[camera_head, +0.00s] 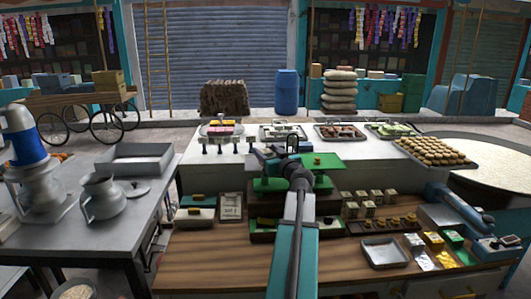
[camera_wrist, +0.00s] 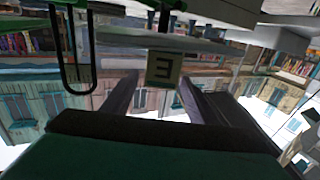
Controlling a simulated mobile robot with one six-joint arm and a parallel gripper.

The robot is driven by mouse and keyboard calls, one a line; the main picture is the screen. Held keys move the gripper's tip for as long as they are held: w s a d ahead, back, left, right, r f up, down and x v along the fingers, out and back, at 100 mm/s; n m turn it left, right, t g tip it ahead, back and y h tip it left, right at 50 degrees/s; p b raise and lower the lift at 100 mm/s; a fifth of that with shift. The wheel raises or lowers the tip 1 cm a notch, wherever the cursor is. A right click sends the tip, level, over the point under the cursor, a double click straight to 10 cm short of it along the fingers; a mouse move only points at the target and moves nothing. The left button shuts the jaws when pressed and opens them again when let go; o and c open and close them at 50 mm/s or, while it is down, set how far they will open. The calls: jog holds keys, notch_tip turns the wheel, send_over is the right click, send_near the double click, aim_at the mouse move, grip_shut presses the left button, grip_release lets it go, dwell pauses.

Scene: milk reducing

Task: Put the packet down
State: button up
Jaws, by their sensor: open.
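My gripper (camera_wrist: 158,80) shows in the wrist view as two dark fingers standing apart. A small square thing (camera_wrist: 163,68) marked with a 3-like figure shows between them; I cannot tell whether it is a packet or a card, or whether it touches a finger. In the head view my arm reaches over the wooden counter (camera_head: 210,270), and its end is near the green scale-like stand (camera_head: 270,185); the fingertips are too small to make out there. Several small pale packets (camera_head: 352,210) stand right of my arm. A gold packet (camera_head: 433,240) lies farther right.
An empty metal tray (camera_head: 385,254) lies on the counter. A framed card (camera_head: 231,207) stands left of my arm. A steel table (camera_head: 75,225) with jugs is at left. A white raised counter (camera_head: 215,165) bears sweet trays behind. A wide milk pan (camera_head: 495,158) is at right.

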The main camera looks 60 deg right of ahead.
jog(key=b+v, duration=0.1)
jog(key=v, duration=1)
dwell(0.5)
dwell(0.5)
